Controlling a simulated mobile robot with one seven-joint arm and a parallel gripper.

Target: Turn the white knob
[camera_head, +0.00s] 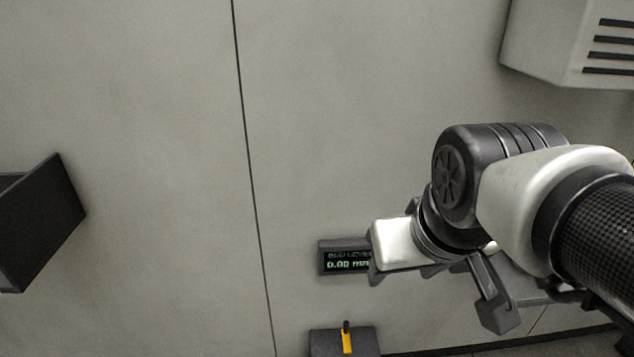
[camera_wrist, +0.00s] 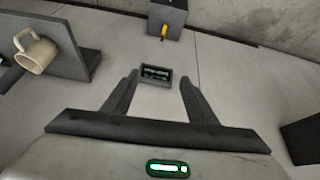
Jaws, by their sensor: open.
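I cannot make out a white knob for certain in either view; my arm covers part of the wall in the head view. A small display (camera_head: 345,257) with green digits, reading 0.00, is on the pale wall, its right end hidden by my arm. In the wrist view the same display (camera_wrist: 156,75) lies beyond my gripper (camera_wrist: 158,77), framed between the fingertips. The fingers are spread apart with nothing held between them. In the head view my gripper is at right of centre, partly behind my own wrist.
A dark box with a yellow lever (camera_head: 347,338) sits below the display. A dark bracket (camera_head: 40,222) juts out at left, and a vented pale box (camera_head: 570,45) is at upper right. A beige mug (camera_wrist: 36,50) is beside a dark panel. The wall between is bare.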

